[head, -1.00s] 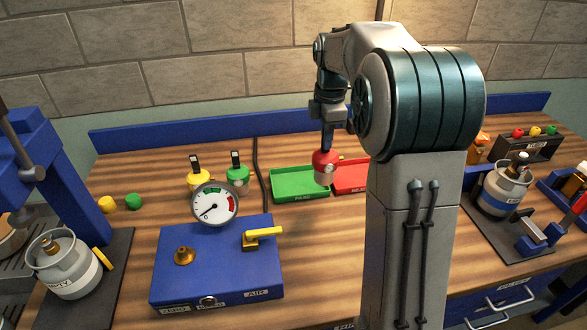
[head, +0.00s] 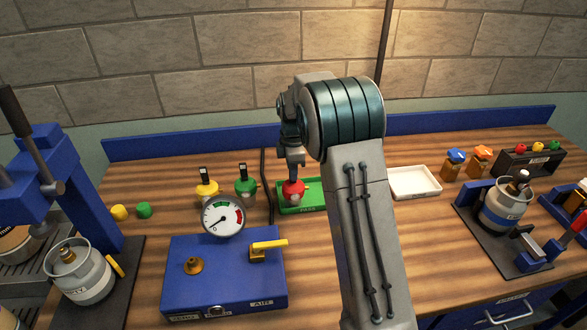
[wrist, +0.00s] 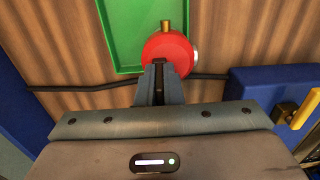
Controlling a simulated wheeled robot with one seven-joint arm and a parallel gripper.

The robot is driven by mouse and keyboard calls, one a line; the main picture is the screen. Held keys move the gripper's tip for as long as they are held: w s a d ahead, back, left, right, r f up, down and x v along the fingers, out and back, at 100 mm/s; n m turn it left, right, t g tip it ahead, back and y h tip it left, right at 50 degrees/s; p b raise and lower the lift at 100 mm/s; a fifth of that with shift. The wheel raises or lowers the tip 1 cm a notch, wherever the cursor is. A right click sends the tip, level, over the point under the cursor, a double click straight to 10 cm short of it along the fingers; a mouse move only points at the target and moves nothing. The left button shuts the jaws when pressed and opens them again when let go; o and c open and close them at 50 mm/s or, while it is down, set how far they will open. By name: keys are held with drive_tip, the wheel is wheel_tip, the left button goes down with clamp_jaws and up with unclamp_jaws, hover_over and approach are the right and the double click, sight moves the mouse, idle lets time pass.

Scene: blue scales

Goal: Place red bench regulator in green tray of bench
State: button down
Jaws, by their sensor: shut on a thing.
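The red bench regulator (head: 293,193) is held in my gripper (head: 293,178), with its handle between the fingers. In the head view it shows in front of the left part of the green tray (head: 316,209), low down. In the wrist view the red regulator (wrist: 166,48), with a brass stub, overlaps the edge of the green tray (wrist: 107,45). My gripper (wrist: 160,70) is shut on it there. I cannot tell whether the regulator touches the tray. My arm hides the tray's right side.
Yellow (head: 207,190) and green (head: 246,182) regulators stand left of the green tray. A blue test box with a gauge (head: 222,217) is in front. A black hose (head: 264,180) runs beside the tray. A white tray (head: 414,183) lies to the right, beyond my arm.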

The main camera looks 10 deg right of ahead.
drive_tip(key=shift+f, duration=0.15)
drive_tip(key=c, duration=1.6)
unclamp_jaws()
drive_tip(key=shift+o, duration=0.2)
